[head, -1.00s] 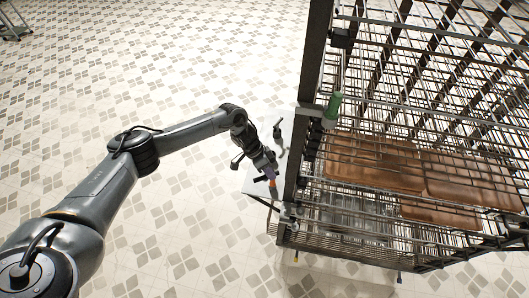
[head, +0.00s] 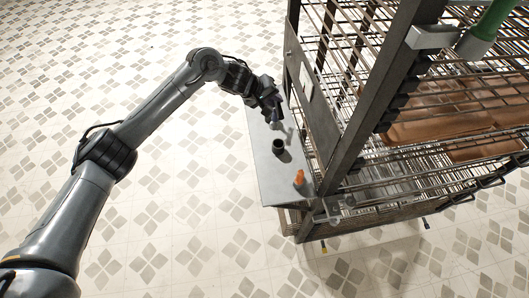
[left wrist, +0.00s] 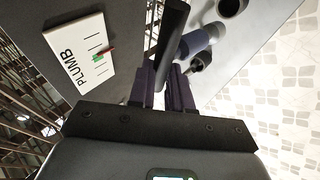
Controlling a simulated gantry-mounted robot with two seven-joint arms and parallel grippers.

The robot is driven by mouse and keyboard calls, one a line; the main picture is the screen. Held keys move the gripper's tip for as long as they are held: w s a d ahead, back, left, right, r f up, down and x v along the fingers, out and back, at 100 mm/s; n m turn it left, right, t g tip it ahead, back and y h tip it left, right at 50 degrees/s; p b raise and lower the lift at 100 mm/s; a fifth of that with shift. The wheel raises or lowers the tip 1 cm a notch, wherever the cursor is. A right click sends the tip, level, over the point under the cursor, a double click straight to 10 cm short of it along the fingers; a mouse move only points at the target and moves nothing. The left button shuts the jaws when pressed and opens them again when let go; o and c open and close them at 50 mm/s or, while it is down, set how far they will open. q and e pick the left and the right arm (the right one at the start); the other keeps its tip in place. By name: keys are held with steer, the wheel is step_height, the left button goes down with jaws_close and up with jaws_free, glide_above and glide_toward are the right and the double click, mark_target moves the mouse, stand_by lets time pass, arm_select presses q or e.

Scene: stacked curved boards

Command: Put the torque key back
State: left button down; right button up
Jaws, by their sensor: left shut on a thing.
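My left gripper (head: 270,108) is over the far part of a grey side shelf (head: 262,170) on the rack. A black cup-shaped holder (head: 278,146) stands on the shelf nearer than the gripper. My right gripper is not in view.
An orange-topped item (head: 299,178) stands near the shelf's front corner. A wire rack (head: 352,148) with brown curved boards (head: 440,112) rises to the right. A white card marked PLUMB (left wrist: 80,56) is on the rack's side panel. The tiled floor at left is clear.

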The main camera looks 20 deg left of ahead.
mark_target(274, 127)
arm_select(q)
steer(key=f+b, duration=0.1)
steer(key=d+f+b, duration=0.1)
steer(key=f, duration=0.1)
steer(key=shift+f+h, duration=0.2)
steer(key=shift+h, duration=0.2)
steer(key=shift+d+f+t+b, duration=0.1)
steer(key=shift+f+t+b, duration=0.2)
steer(key=shift+f+b, duration=0.05)
step_height(274, 127, down, 6)
steer(key=shift+f+b, duration=0.1)
steer(key=shift+b, duration=0.2)
steer(key=shift+f, duration=1.55)
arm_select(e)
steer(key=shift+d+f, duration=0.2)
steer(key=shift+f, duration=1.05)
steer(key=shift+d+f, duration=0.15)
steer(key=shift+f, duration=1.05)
arm_select(q)
steer(key=shift+f, duration=0.1)
steer(key=c, duration=1.1)
jaws_free()
steer(key=shift+w, duration=0.1)
steer(key=shift+o, duration=0.2)
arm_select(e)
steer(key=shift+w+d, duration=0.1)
arm_select(q)
steer(key=shift+a+f, duration=0.15)
steer(key=shift+a, duration=0.05)
